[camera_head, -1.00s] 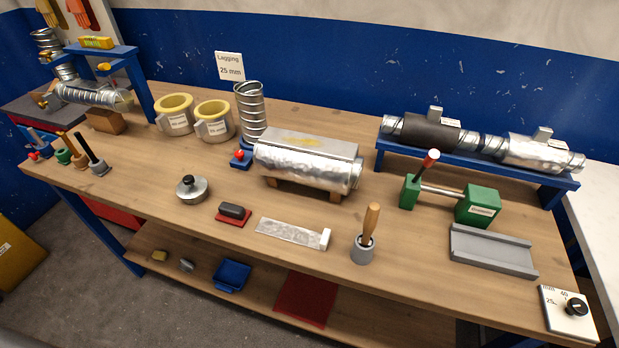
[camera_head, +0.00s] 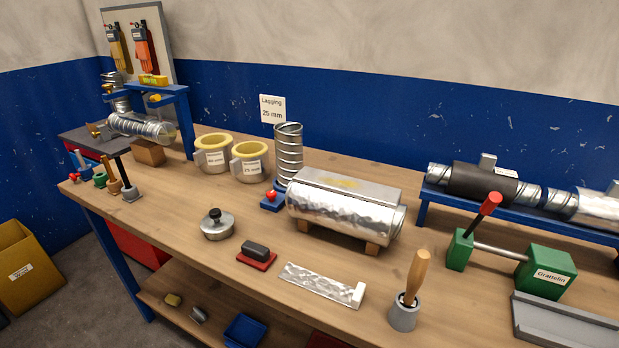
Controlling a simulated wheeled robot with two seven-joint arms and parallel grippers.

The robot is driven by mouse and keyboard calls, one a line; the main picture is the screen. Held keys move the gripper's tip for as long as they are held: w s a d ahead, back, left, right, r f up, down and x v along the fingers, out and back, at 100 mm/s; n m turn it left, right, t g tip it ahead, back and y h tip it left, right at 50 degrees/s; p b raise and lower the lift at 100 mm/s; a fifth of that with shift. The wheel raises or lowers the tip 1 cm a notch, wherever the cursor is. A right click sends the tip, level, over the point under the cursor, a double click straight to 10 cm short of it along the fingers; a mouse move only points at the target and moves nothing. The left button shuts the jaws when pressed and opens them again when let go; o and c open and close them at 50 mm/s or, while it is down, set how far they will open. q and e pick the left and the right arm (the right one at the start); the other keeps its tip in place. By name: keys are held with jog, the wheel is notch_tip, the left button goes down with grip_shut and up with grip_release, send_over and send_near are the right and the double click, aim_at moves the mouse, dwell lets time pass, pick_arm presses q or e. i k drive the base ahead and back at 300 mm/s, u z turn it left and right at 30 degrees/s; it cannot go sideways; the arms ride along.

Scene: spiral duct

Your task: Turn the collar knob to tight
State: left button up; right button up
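No knob in view is labelled as the collar knob, so I cannot tell which it is. A red knob (camera_head: 271,195) sits on a small blue base (camera_head: 272,206) at the foot of an upright spiral duct (camera_head: 288,157). A yellow knob (camera_head: 155,99) shows at the blue stand (camera_head: 183,110) on the far left, above a lying spiral duct (camera_head: 140,126). A brass-coloured part (camera_head: 95,130) is at that duct's left end. No tight marking is readable. Neither of my grippers is in view.
A foil-covered duct piece (camera_head: 342,216) stands mid-bench. Two yellow-lined rings (camera_head: 212,155) are behind it to the left. A lidded metal pot (camera_head: 217,225), a wooden-handled tool (camera_head: 418,275) and a green clamp device (camera_head: 545,272) stand forward.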

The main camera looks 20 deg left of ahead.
aim_at(271, 195)
jog(key=z, duration=2.1)
jog(key=k, duration=1.1)
jog(key=u, duration=1.2)
